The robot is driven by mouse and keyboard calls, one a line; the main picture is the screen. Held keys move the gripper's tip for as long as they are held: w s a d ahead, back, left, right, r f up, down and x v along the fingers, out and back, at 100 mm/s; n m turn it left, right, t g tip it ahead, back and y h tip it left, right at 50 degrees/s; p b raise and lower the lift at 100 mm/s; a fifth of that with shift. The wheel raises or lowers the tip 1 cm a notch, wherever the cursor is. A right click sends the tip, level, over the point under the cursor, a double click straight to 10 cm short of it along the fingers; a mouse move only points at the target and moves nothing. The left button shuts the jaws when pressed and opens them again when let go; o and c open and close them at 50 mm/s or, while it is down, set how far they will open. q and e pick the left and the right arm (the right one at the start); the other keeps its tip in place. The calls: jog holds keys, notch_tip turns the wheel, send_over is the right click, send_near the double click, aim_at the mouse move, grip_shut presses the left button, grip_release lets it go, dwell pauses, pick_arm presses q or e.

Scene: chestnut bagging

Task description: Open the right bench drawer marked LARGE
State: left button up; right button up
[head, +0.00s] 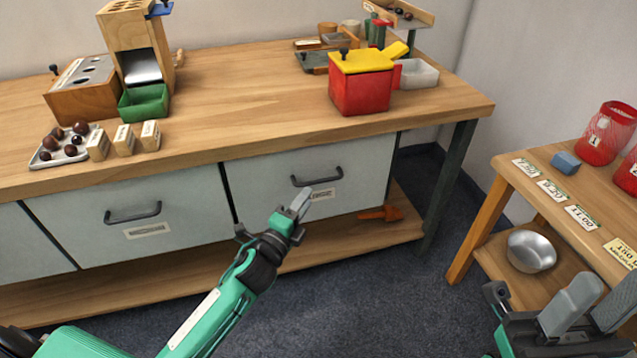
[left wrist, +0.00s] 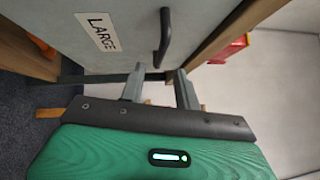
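The right bench drawer (head: 270,190) is a pale grey front under the wooden bench top, and it looks shut. Its dark bar handle (head: 317,178) sits above a small label; in the left wrist view the label (left wrist: 98,31) reads LARGE. My left gripper (head: 300,203) is just in front of this drawer, below and left of the handle in the head view. In the left wrist view its two fingers (left wrist: 160,72) are apart with nothing between them, and the handle (left wrist: 164,38) lies ahead of the gap. My right gripper (head: 602,295) is open and empty at the lower right.
A left drawer (head: 85,215) with its own handle is beside it. An orange object (head: 381,213) lies on the lower shelf. On the bench top are a red box (head: 362,90) with a yellow lid and a tray of chestnuts (head: 45,160). A side table (head: 510,170) stands right.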

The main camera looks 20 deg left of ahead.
aim_at(318, 180)
pick_arm(q)
jog(key=b+x, duration=0.1)
jog(key=x, duration=0.6)
jog(key=shift+w, duration=0.2)
grip_shut()
